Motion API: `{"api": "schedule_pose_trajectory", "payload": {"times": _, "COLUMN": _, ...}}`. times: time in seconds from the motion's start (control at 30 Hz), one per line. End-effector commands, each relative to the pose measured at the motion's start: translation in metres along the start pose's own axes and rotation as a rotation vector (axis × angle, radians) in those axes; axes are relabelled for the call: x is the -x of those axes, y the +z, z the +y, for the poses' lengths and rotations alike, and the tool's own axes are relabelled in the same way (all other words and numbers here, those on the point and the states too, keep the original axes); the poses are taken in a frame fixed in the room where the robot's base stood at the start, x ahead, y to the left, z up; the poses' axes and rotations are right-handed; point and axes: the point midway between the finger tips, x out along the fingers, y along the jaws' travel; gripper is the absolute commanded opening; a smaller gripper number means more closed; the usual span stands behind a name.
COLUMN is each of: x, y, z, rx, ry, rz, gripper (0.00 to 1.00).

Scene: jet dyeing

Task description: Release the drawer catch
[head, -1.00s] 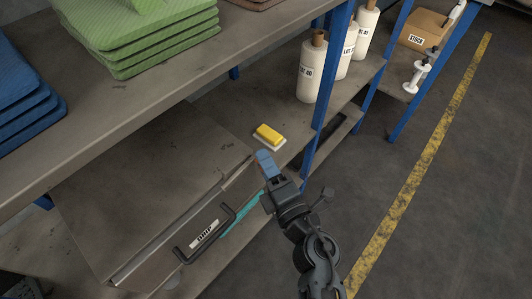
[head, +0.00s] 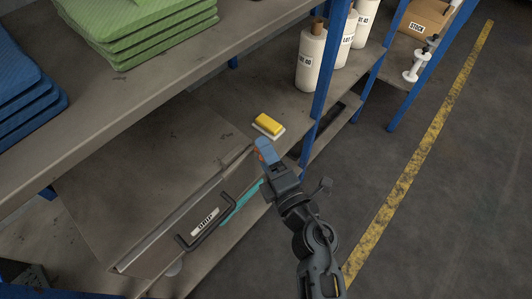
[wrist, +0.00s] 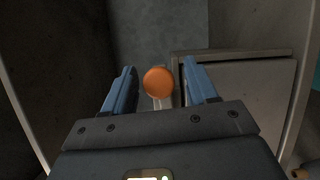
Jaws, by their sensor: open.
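The drawer (head: 165,243) has a grey front, a black bar handle (head: 183,242) and a white label reading DRIP. An orange round knob, which looks like the catch (wrist: 158,82), sits on a pale stem between and beyond my fingers in the wrist view. My gripper (head: 264,149) is at the drawer's right end in the head view, with blue fingers. In the wrist view my gripper (wrist: 158,68) is open, one finger on each side of the knob, with gaps showing. In the head view the fingers mostly hide the knob.
A yellow block on a white base (head: 269,125) lies on the shelf just beyond my gripper. A blue post (head: 328,75) and white rolls (head: 311,58) stand to the right. The upper shelf (head: 150,95) overhangs at left. Floor at right is open.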

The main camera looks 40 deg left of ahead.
Motion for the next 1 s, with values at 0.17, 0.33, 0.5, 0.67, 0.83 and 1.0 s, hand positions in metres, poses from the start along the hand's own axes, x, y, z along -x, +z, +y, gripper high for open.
{"api": "schedule_pose_trajectory", "payload": {"times": 0.17, "x": 0.020, "y": 0.000, "z": 0.000, "rx": -0.001, "ry": -0.003, "rz": -0.002, "gripper": 0.58}}
{"api": "schedule_pose_trajectory", "payload": {"times": 0.33, "x": 0.049, "y": 0.001, "z": -0.001, "rx": -0.002, "ry": -0.003, "rz": -0.003, "gripper": 0.58}}
{"api": "schedule_pose_trajectory", "payload": {"times": 0.5, "x": 0.070, "y": 0.000, "z": -0.001, "rx": -0.001, "ry": -0.002, "rz": -0.002, "gripper": 0.58}}
{"api": "schedule_pose_trajectory", "payload": {"times": 0.67, "x": 0.077, "y": 0.000, "z": -0.001, "rx": -0.001, "ry": -0.001, "rz": -0.001, "gripper": 0.58}}
{"api": "schedule_pose_trajectory", "payload": {"times": 0.83, "x": 0.077, "y": 0.000, "z": -0.001, "rx": 0.000, "ry": -0.001, "rz": 0.000, "gripper": 0.58}}
{"api": "schedule_pose_trajectory", "payload": {"times": 1.0, "x": 0.077, "y": 0.000, "z": -0.001, "rx": 0.000, "ry": -0.001, "rz": -0.001, "gripper": 0.58}}
